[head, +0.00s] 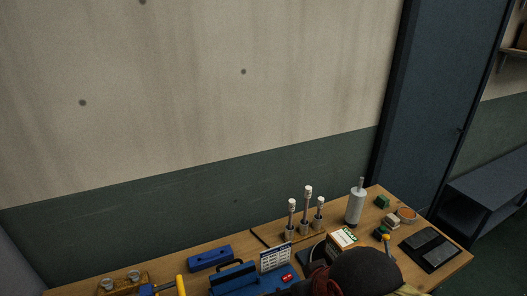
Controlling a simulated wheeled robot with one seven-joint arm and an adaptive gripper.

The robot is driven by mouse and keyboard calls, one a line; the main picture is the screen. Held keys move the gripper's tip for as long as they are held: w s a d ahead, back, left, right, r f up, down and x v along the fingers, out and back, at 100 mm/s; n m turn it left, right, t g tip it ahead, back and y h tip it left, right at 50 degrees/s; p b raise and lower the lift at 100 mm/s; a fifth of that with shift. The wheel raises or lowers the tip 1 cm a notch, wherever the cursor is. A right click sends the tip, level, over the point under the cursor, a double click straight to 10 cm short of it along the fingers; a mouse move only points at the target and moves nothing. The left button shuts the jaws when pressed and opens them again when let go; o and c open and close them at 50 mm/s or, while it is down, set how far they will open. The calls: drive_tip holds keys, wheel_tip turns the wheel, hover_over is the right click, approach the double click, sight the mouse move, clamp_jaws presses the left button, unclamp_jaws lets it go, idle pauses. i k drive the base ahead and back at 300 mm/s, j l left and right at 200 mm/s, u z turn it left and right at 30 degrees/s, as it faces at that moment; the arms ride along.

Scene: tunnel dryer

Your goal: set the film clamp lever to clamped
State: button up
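I cannot make out for certain which part is the film clamp lever. A blue device (222,287) with a black bar-like handle (232,273) stands at the front edge of the bench in the head view, cut off by the bottom of the picture. A small lever with a yellow knob (386,238) stands at the right, partly behind a dark rounded shape that is probably part of my arm. A yellow handle (181,286) shows at the bottom left. My gripper's fingers do not show.
The wooden bench (452,262) runs along the wall. Three white-capped posts (307,207), a grey-white cylinder (355,206), a printed card (275,257), a blue block (210,258) and a black two-pad tray (430,247) stand on it. A dark door (435,90) is at right.

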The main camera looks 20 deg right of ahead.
sight(386, 238)
drive_tip(key=z, duration=1.45)
drive_tip(key=i+l, duration=0.25)
drive_tip(key=i+l+z, duration=0.1)
drive_tip(key=i+l, duration=0.15)
drive_tip(key=i, duration=0.25)
